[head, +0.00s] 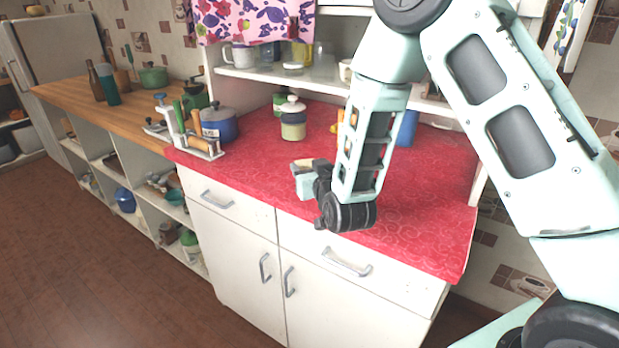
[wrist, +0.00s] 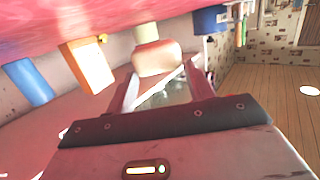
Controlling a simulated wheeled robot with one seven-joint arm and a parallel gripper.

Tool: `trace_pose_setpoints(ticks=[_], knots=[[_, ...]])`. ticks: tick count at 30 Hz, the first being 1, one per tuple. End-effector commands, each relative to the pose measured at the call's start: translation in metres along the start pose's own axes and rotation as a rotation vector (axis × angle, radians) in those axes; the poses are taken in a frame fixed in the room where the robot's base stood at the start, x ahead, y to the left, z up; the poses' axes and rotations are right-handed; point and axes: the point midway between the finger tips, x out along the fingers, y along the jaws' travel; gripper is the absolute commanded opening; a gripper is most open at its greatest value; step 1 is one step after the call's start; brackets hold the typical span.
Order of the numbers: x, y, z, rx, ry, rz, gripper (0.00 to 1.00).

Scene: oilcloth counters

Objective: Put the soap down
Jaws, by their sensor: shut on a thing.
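The soap (wrist: 157,58) is a pale pinkish, rounded bar. In the wrist view it sits between the two fingertips of my gripper (wrist: 165,88), which is shut on it. In the head view my gripper (head: 304,182) is low over the red counter (head: 420,200), near its front edge, and the soap (head: 302,164) shows as a small beige piece at the fingertips. I cannot tell whether the soap touches the counter.
A lidded jar (head: 293,120) stands behind my gripper. A blue cylinder (head: 407,128) and an orange box (wrist: 86,65) stand farther back. The counter's right front is clear.

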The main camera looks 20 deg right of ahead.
Motion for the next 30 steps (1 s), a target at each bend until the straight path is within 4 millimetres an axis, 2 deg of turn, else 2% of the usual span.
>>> trace_pose_setpoints(ticks=[1,6,20,21,23,30], knots=[[0.001,0.000,0.009,-0.001,-0.005,0.001,0.29],[0.004,0.000,0.028,-0.001,-0.002,0.000,0.29],[0.005,0.000,0.035,-0.001,0.000,0.000,0.29],[0.005,0.000,0.034,-0.001,0.000,0.000,0.61],[0.005,0.000,0.034,-0.001,0.000,0.000,0.76],[0.005,0.000,0.034,-0.001,-0.001,0.000,0.76]])
